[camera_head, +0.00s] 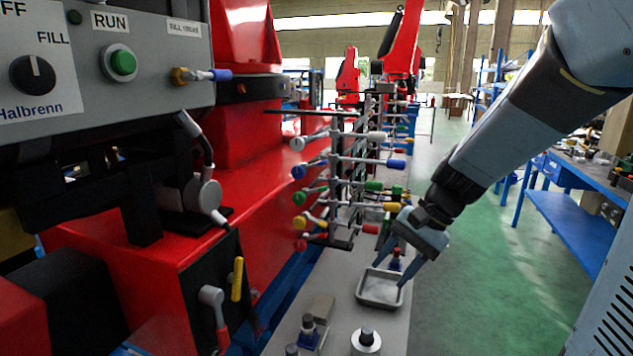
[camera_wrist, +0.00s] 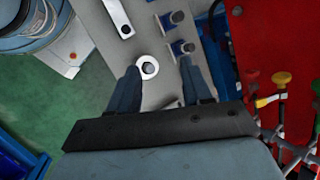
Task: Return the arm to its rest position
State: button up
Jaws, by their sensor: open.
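My gripper (camera_head: 394,272) is at the end of my blue-grey arm, which reaches in from the upper right in the head view. It points down over the grey bench top (camera_head: 330,278). Its fingers are spread beside and above a small grey tray (camera_head: 381,303), with nothing seen between them. Whether a finger touches the tray I cannot tell. In the wrist view the gripper (camera_wrist: 158,72) shows two separate fingers. A white round piece with a dark centre (camera_wrist: 149,68) lies beyond and between their tips, on the bench below.
A rack of coloured valve levers (camera_head: 345,185) stands left of my gripper, beside red machinery (camera_head: 235,155). A control panel (camera_head: 105,60) fills the upper left. A blue workbench (camera_head: 585,185) stands at the right. Green floor (camera_head: 490,270) between is clear.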

jog(key=s+d+r+n+t+h, duration=0.6)
jog(key=s+d+r, duration=0.2)
jog(key=s+r, duration=0.1)
jog(key=shift+d+r, duration=0.4)
jog(key=shift+r, duration=0.15)
